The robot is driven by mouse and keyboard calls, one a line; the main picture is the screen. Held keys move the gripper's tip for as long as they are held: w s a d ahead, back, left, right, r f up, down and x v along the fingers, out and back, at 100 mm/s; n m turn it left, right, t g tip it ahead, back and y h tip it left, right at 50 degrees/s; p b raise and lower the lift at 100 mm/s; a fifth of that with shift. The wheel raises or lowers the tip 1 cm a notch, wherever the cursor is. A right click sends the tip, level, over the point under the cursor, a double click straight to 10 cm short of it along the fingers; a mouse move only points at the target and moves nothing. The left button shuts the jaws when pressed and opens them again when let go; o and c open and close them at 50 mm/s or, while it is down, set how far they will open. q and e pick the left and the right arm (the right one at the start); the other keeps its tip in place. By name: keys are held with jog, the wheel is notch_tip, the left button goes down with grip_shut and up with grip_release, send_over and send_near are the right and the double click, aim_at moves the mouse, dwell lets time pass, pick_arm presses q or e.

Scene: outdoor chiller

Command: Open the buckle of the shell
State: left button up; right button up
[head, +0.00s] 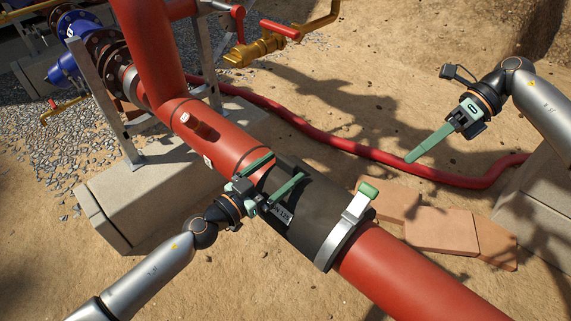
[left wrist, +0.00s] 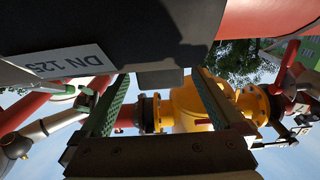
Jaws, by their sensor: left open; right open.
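The shell (head: 322,207) is a dark grey sleeve around the red pipe. A silver clamp band with an upright silver buckle lever (head: 354,211), tipped with a green grip, sits at its right end. My left gripper (head: 286,167) is open, its green fingers over the shell's left part. In the left wrist view the left gripper (left wrist: 162,80) has its fingers spread, with a dark block (left wrist: 160,78) on the shell's edge between them. The shell's "DN 125" label (left wrist: 62,65) shows there too. My right gripper (head: 410,159) hangs away from the pipe over sand at upper right, holding nothing visible.
The red pipe (head: 410,275) runs on to the lower right. A red hose (head: 375,155) crosses the sand behind it. Flat orange slabs (head: 440,229) lie right of the shell. A concrete block (head: 115,205) stands left, and a yellow valve (head: 262,45) stands behind.

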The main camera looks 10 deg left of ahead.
aim_at(362, 200)
pick_arm(q)
jog(key=shift+x, duration=1.2)
jog(key=shift+c, duration=0.4)
jog(key=c, duration=1.5)
pick_arm(e)
jog(key=shift+o, duration=1)
jog(key=shift+s+f, duration=0.1)
jog(key=shift+f, duration=0.05)
jog(key=shift+s+a+f+m+t+y, duration=0.55)
jog(key=shift+s+a+f+m, duration=0.1)
jog(key=shift+a+f, duration=0.45)
jog(key=shift+s+a+f+m+t+y, duration=0.6)
jog(key=shift+s+a+f, duration=0.05)
jog(key=shift+a+f, duration=0.4)
jog(key=shift+s+a+f+m+t+y, duration=0.55)
jog(key=shift+s+a+f+m, duration=0.1)
jog(key=shift+a+f, duration=0.45)
